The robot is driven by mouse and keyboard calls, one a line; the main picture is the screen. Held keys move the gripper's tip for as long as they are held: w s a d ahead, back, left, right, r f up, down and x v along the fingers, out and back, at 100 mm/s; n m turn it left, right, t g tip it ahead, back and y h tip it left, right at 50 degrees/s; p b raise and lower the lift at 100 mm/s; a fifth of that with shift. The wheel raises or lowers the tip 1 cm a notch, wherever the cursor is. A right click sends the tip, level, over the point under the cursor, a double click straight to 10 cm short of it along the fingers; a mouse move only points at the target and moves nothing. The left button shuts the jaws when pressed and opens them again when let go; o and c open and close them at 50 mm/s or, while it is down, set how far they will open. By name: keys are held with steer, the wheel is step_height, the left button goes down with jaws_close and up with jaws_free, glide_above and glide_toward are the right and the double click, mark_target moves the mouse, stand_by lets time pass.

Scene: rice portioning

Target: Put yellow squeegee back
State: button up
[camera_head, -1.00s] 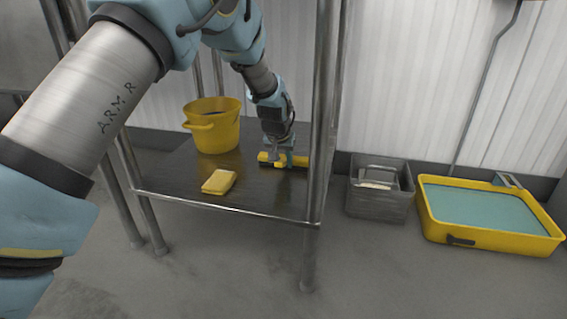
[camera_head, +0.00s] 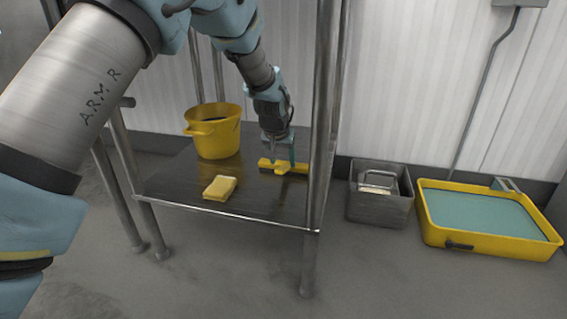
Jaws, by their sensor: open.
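The yellow squeegee (camera_head: 268,163) lies on the dark lower shelf (camera_head: 170,182) of a metal rack, near the right posts.
A yellow bucket (camera_head: 215,136) and a yellow sponge (camera_head: 220,188) stand on the same shelf, left of my gripper. Metal rack posts (camera_head: 322,120) rise close on the right. A grey bin (camera_head: 378,207) and a yellow tray (camera_head: 485,245) of teal liquid are on the floor.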

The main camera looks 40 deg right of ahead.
steer(key=p+v, duration=0.2)
steer(key=v, duration=0.5)
steer(key=shift+a+r, duration=0.1)
steer(key=shift+r, duration=0.25)
steer(key=w+a+r+n+y, duration=0.1)
steer(key=w+a+r+n, duration=0.3)
steer(key=a, duration=1.2)
steer(key=w+a+f+n+y, duration=0.15)
steer(key=w+a, duration=0.55)
steer(key=a, duration=0.8)
steer(key=s+a+n, duration=0.1)
steer(key=s+a, duration=0.2)
steer(key=a, duration=0.4)
steer(key=s+a+n+y, duration=0.1)
steer(key=s+a, duration=0.3)
steer(key=a, duration=0.4)
steer(key=s+a+n+g, duration=0.1)
steer(key=s+a+n, duration=0.2)
steer(key=a, duration=0.5)
steer(key=shift+s+a+r, duration=0.25)
steer(key=shift+s+r, duration=0.05)
steer(key=shift+r, duration=0.2)
steer(key=shift+y, duration=0.25)
